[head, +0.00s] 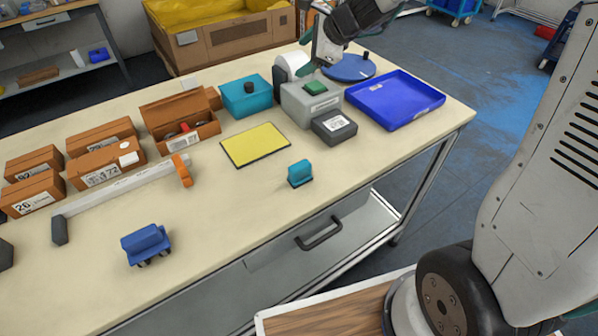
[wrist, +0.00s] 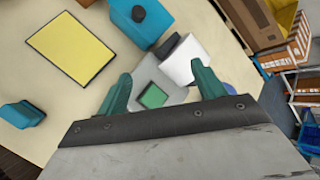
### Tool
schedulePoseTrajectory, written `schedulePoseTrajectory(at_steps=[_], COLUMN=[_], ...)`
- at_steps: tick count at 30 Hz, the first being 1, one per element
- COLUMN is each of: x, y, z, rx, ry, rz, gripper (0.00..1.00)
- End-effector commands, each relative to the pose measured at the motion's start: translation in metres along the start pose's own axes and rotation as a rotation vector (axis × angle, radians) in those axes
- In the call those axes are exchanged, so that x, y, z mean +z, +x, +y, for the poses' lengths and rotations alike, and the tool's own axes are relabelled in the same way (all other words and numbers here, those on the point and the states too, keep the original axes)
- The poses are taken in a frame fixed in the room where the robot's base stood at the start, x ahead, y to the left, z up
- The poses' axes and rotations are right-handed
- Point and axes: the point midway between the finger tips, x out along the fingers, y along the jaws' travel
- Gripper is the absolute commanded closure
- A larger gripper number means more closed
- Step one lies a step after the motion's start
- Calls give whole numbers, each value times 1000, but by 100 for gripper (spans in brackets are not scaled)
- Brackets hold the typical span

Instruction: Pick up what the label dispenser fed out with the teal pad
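The label dispenser (head: 297,103) is a grey box with a green button and a white roll behind it; it also shows in the wrist view (wrist: 172,95). A dark grey block (head: 345,133) with a white label (head: 333,124) on top stands against its front; the wrist view does not show this block clearly. A teal block with a dark base, seemingly the teal pad (head: 300,172), stands alone near the front table edge, and at the left in the wrist view (wrist: 20,114). My gripper (wrist: 162,90) is open and empty above the dispenser; its teal fingers show apart.
A blue tray (head: 372,112) lies right of the dispenser, a blue disc (head: 345,70) behind it. A teal box with a black knob (head: 240,100) and a yellow mat (head: 255,145) lie left. Orange bins (head: 100,160) and a blue device (head: 145,240) stand further left. Table around the pad is clear.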

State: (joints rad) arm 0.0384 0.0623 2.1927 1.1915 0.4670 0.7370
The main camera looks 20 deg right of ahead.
Motion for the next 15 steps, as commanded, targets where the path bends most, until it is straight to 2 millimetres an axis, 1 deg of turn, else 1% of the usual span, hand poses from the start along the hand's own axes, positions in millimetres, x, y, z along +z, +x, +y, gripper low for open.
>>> schedulePoseTrajectory(at_steps=[1,2,3,5,6,7,8,9,11,12,14,15], x=[19,29,43,62,72,78,83,87,89,87,80,72], y=[4,6,8,11,11,10,9,6,0,-5,-13,-18], z=[13,22,37,66,86,100,115,135,164,181,201,211], rx=[27,49,88,159,213,252,293,350,440,503,595,657], ry=[-49,-91,-166,-318,-438,-530,-624,-756,-970,-1116,-1328,-1457], rz=[-16,-24,-36,-54,-69,-78,-89,-103,-126,-142,-163,-176], gripper=[29,29,29,29,29,29,29,29,29,29,29,29])
